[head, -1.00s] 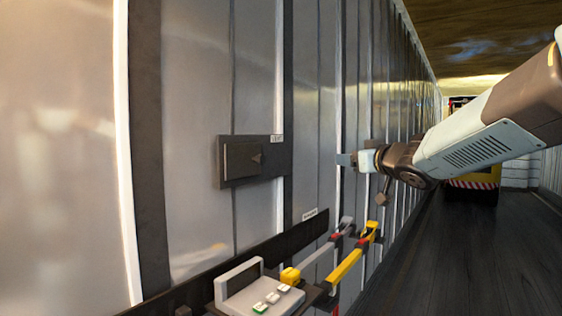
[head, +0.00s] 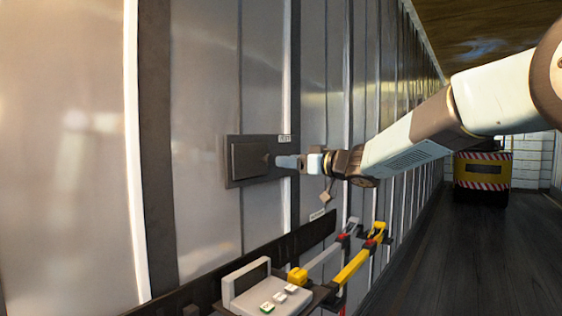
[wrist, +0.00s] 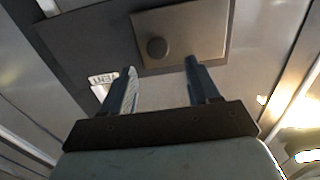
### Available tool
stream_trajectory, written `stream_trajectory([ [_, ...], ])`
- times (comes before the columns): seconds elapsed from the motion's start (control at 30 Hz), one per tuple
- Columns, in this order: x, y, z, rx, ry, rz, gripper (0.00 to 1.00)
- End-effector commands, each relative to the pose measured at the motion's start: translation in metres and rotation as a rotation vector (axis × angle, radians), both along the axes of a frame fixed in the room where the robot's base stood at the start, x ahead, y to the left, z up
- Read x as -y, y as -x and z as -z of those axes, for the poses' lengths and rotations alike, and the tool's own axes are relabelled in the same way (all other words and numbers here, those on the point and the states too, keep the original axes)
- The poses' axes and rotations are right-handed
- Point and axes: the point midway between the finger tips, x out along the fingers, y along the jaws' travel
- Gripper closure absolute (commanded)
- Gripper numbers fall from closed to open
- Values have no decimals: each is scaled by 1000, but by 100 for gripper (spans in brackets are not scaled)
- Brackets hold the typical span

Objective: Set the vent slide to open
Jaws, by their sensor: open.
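The vent slide (head: 250,158) is a dark square plate with a round knob on it, set toward the left of a dark backing panel (head: 232,181) on the ribbed metal wall. In the wrist view the slide plate (wrist: 197,38) and its knob (wrist: 157,47) lie ahead of my fingers. A small white label (wrist: 103,84) marked VENT is beside them. My gripper (head: 280,161) is at the right side of the panel, close to the knob. In the wrist view my gripper (wrist: 160,68) is open, with the knob between the lines of its fingers and nothing held. Contact with the knob cannot be told.
A yellow machine with striped edges (head: 482,175) stands far down the aisle. The dark floor (head: 460,255) at right is clear.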

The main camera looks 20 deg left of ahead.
Motion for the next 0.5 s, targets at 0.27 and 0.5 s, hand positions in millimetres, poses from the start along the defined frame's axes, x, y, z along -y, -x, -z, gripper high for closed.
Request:
stream_trajectory([
  [0.27,-40,-17,1,-1,0,0,40],
  [0.5,-55,-24,0,0,0,2,40],
])
